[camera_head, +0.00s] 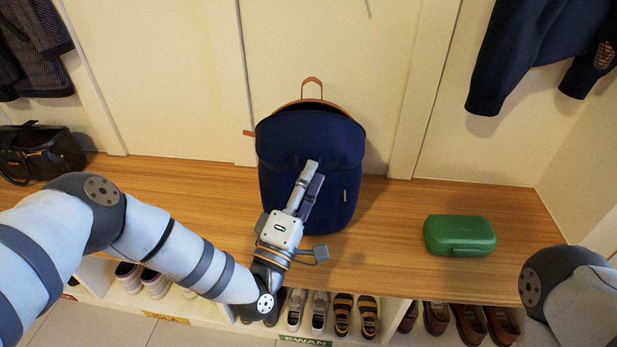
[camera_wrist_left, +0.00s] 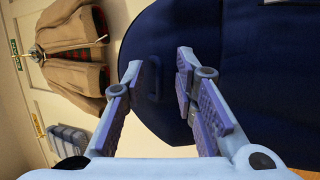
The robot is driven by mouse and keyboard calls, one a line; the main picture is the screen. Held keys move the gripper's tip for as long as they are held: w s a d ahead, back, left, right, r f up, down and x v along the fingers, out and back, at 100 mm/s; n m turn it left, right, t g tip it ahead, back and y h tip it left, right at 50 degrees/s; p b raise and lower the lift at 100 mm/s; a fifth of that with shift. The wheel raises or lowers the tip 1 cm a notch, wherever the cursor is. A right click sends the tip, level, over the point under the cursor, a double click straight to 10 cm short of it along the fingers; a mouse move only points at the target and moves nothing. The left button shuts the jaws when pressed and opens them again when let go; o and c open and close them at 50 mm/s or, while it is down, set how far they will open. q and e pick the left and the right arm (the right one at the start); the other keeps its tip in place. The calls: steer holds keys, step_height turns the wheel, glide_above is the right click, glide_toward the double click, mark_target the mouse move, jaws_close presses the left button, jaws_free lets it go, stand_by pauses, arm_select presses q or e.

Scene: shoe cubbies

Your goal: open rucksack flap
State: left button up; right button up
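A navy rucksack (camera_head: 335,205) stands upright on the wooden bench, with a tan loop handle (camera_head: 312,83) on top. Its flap (camera_head: 305,135) hangs down over the upper front. My left gripper (camera_head: 312,170) is in front of the rucksack, fingertips near the flap's lower edge; I cannot tell whether they touch. In the left wrist view the fingers (camera_wrist_left: 160,62) are apart, and a small dark blue loop or tab (camera_wrist_left: 153,84) shows between them on the navy cloth (camera_wrist_left: 165,30). My right gripper is out of view; only part of my right arm shows at lower right.
A green case (camera_head: 459,235) lies on the bench (camera_head: 400,225) to the right of the rucksack. A dark handbag (camera_head: 40,152) is at the far left. Shoes (camera_head: 320,310) fill the cubbies below. Jackets (camera_head: 540,50) hang above.

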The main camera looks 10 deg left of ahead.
arm_select(q)
steer(key=v, duration=1.1)
steer(key=shift+s+f, duration=0.2)
steer(key=shift+s, duration=0.15)
steer(key=shift+a, duration=0.1)
steer(key=shift+c, duration=0.5)
